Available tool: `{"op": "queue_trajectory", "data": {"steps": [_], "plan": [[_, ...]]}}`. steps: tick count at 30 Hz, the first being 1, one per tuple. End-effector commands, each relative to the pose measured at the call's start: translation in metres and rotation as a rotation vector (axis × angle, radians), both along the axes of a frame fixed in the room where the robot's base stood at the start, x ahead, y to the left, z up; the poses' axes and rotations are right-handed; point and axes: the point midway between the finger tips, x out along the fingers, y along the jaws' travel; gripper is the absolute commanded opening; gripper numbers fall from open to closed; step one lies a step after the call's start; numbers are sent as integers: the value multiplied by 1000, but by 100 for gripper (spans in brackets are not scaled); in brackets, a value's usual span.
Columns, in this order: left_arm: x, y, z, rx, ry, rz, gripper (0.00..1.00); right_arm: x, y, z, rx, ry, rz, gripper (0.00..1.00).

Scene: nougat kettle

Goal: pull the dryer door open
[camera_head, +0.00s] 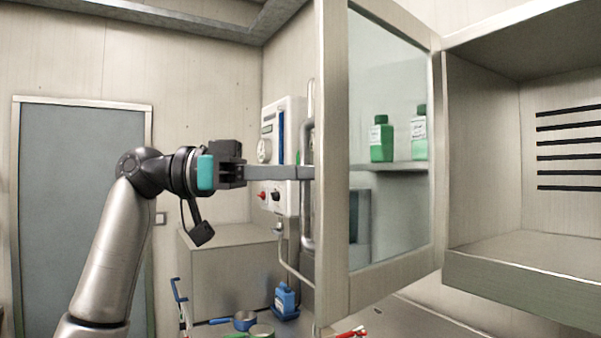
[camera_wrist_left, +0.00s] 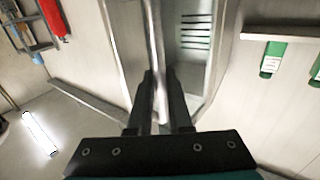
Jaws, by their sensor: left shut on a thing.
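The dryer door (camera_head: 334,240), a pale frame with a glass pane (camera_head: 395,215), stands swung out from the dryer cabinet (camera_head: 483,160). The cabinet's inside and its black slots show to the right of the door. A grey vertical bar handle (camera_head: 307,228) is on the door's outer face, and it also shows in the left wrist view (camera_wrist_left: 154,35). My left gripper (camera_head: 306,172) reaches in from the left and is shut on the handle. In the left wrist view its two fingers (camera_wrist_left: 160,88) lie on either side of the bar. My right gripper is in neither view.
Green bottles (camera_head: 381,138) on a shelf show through the glass. A white control box (camera_head: 283,150) hangs on the wall behind the handle. A grey door (camera_head: 78,200) is far left.

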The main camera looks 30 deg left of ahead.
Motion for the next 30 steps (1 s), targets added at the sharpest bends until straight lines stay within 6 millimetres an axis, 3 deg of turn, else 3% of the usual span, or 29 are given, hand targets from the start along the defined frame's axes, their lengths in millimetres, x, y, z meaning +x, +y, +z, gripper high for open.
{"op": "queue_trajectory", "data": {"steps": [13, 14, 21, 30], "plan": [[1, 0, 1, -1, -2, 2, 0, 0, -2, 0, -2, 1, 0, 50], [1, 0, 1, -1, -2, 2, 18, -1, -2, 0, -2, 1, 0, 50], [1, -1, 0, -1, 0, 1, 45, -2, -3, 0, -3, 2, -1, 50], [1, -1, 0, 0, 1, 1, 47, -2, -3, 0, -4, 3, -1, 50]]}}
